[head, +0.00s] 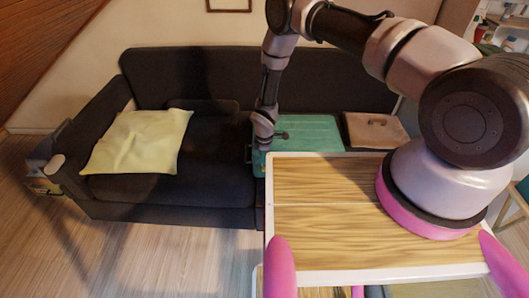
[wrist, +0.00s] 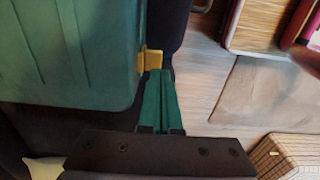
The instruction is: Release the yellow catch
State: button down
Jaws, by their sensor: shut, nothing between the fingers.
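The green case (head: 305,130) lies on the dark sofa, with a dark handle on its top. In the wrist view the case (wrist: 70,50) fills the left side. The yellow catch (wrist: 152,60) sticks out from the case's right edge there. My gripper (wrist: 161,74) has its green fingers shut together with nothing between them. The fingertips are right at the lower edge of the catch; I cannot tell whether they touch it. In the head view my gripper (head: 249,155) is at the case's left end, small, and the catch cannot be made out.
The dark sofa (head: 215,190) bears a pale yellow cushion (head: 140,140) at left and a tan case (head: 375,130) right of the green one. My wood-topped base is close in front of the sofa. Wooden floor (head: 150,255) is clear at front left.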

jog(key=shift+f, duration=1.45)
jog(key=shift+s+f+t, duration=0.15)
jog(key=shift+s+t, duration=0.35)
jog(key=shift+t, duration=1.1)
jog(key=shift+s+f, duration=1.75)
jog(key=shift+f, duration=0.15)
